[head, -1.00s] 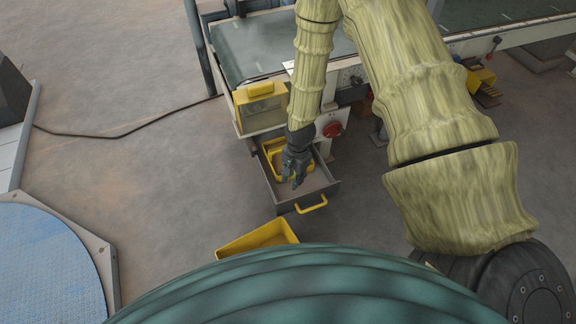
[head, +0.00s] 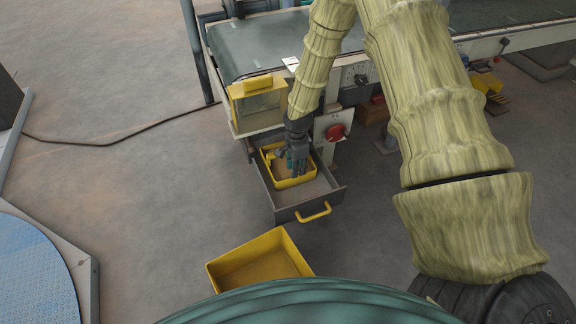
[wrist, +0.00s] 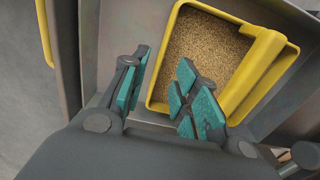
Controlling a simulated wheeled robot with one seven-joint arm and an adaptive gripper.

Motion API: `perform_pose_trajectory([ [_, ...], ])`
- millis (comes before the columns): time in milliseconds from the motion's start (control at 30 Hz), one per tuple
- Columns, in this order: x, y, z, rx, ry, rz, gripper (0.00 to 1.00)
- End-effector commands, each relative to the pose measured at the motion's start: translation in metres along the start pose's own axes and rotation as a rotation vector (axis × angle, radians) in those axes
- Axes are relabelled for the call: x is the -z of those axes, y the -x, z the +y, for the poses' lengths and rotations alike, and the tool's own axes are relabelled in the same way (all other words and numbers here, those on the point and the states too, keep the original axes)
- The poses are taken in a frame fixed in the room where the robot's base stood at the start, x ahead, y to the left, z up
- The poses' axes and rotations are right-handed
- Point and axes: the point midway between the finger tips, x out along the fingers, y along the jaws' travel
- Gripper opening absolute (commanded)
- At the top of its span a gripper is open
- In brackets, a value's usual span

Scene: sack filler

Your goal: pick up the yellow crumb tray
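The yellow crumb tray (head: 296,183) sits in the open grey drawer, in the middle of the head view. The wrist view shows the tray (wrist: 264,75) with grainy brown crumbs in it and a broad yellow bar along its right side. My gripper (head: 295,168) is at the tray. In the wrist view my gripper (wrist: 167,98) is open, its teal-padded fingers apart. The left finger appears outside the tray's left wall and the right finger overlaps the crumbs. I cannot tell whether either finger touches the tray.
The drawer (head: 329,198) has a yellow handle and bare floor space in front of the tray. Another yellow bin (head: 292,251) stands on the floor nearer me. A yellow box (head: 258,103) and a conveyor belt (head: 270,45) are above the drawer. A red knob (head: 336,132) is close right of my gripper.

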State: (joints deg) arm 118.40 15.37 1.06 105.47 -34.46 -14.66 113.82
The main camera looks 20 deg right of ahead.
Motion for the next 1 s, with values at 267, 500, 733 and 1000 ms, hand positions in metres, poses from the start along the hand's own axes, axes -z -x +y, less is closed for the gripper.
perform_pose_trajectory([
  [267,0.0,-0.019,-0.001,0.002,0.0,-0.001,0.29],
  [500,0.004,-0.045,0.0,0.0,0.0,-0.001,0.29],
  [733,0.005,-0.066,0.0,0.001,0.001,-0.002,0.29],
  [1000,0.005,-0.069,-0.001,0.001,0.001,-0.001,0.29],
])
